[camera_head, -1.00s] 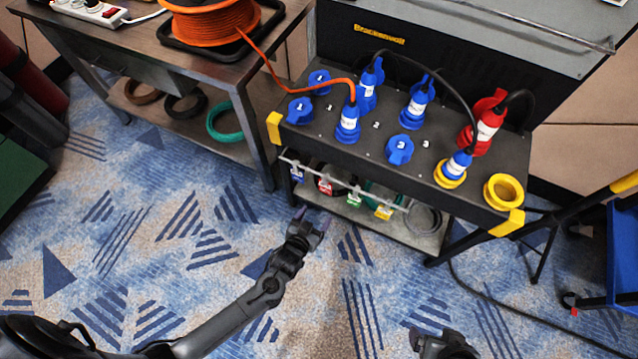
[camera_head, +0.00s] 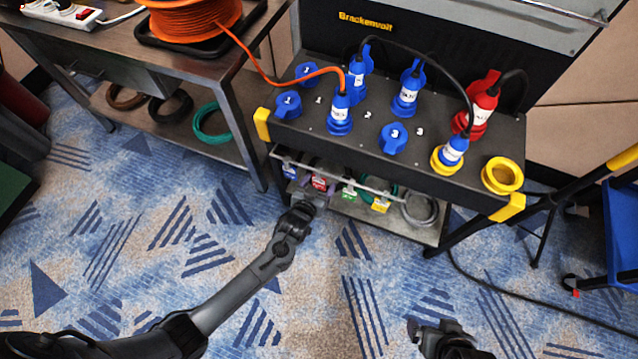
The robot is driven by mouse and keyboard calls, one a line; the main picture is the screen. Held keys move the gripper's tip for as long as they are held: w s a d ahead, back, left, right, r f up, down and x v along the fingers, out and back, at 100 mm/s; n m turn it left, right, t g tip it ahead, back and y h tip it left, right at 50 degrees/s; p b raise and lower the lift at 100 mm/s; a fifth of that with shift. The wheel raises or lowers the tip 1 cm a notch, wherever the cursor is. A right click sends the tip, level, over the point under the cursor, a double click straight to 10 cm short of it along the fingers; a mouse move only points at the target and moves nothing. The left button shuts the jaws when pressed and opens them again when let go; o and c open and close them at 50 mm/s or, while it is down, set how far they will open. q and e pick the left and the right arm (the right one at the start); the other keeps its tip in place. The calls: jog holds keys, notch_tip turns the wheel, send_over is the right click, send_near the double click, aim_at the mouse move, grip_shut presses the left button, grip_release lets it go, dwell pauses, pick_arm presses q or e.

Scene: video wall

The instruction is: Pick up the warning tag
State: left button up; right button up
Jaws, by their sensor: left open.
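Several small coloured tags hang from a rail (camera_head: 345,183) under the front edge of the black socket panel. They are a blue tag (camera_head: 289,171), a red tag (camera_head: 319,183), a green tag (camera_head: 349,193) and a yellow tag (camera_head: 380,205). I cannot read which one is the warning tag. My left gripper (camera_head: 308,191) is open, just below and beside the red tag, its fingers reaching toward the rail. I cannot see contact. My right gripper (camera_head: 418,330) is low at the bottom edge, away from the tags, and its jaws are unclear.
The socket panel (camera_head: 360,150) above the rail carries blue, yellow and red plugs with cables. A lower shelf (camera_head: 415,230) holds coiled cable. A metal workbench (camera_head: 250,130) with an orange cable reel (camera_head: 195,20) stands left. The patterned floor in front is open.

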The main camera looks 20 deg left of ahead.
aim_at(319, 184)
pick_arm(q)
jog(key=shift+b+x, duration=0.5)
jog(key=shift+x, duration=0.7)
jog(key=shift+w+a, duration=0.1)
jog(key=shift+w, duration=0.25)
pick_arm(e)
jog(key=shift+x, duration=0.95)
pick_arm(q)
jog(key=shift+s, duration=0.1)
pick_arm(e)
jog(key=shift+s+a, duration=0.1)
jog(key=shift+s, duration=0.15)
pick_arm(q)
jog(key=shift+c, duration=0.8)
jog(key=c, duration=0.9)
jog(key=shift+o, duration=0.2)
